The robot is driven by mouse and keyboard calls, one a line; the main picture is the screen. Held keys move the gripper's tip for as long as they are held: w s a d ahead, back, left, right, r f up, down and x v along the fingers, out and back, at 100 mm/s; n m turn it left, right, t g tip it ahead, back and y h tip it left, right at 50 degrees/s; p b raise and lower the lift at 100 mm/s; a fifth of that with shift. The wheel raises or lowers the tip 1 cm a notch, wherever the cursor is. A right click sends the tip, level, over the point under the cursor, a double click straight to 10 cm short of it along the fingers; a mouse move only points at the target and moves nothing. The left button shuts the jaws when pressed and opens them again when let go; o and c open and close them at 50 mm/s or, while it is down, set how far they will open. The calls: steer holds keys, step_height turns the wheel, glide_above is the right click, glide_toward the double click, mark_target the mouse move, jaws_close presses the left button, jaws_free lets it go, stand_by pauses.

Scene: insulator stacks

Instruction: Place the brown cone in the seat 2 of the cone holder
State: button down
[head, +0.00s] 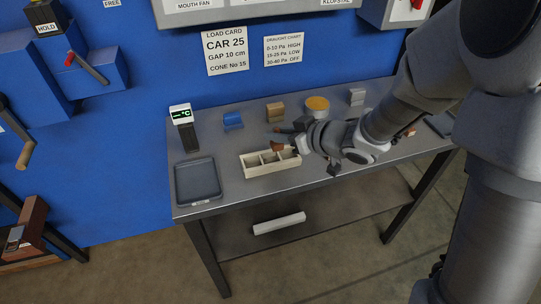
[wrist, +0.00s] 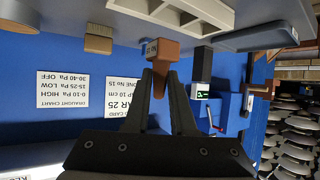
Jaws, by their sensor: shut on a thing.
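The brown cone (head: 277,147) is held at my gripper's tip, just above the cone holder in the head view. In the wrist view the cone (wrist: 161,50) sits between the fingertips of my gripper (wrist: 160,82), with a small dark-lettered label on its end. My gripper (head: 290,140) is shut on it. The cone holder (head: 268,171) is a cream box with a row of compartments on the table; part of it also shows at the top of the wrist view (wrist: 180,14). The cone hides part of the holder's right side, and I cannot tell exactly which seat it is over.
A grey tray (head: 198,183) lies left of the holder. The blue wall (head: 150,130) is behind.

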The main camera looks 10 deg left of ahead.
mark_target(276, 150)
steer(key=shift+s+a+f, duration=0.3)
steer(key=shift+a+f, duration=0.25)
steer(key=shift+a, duration=0.2)
steer(key=shift+a+f+b, duration=0.1)
steer(key=shift+f+b, duration=1)
steer(key=shift+f, duration=0.85)
steer(key=shift+f, duration=0.1)
steer(key=shift+f, duration=0.15)
steer(key=c, duration=0.8)
jaws_free()
steer(key=shift+o, duration=0.2)
steer(key=shift+r, duration=0.2)
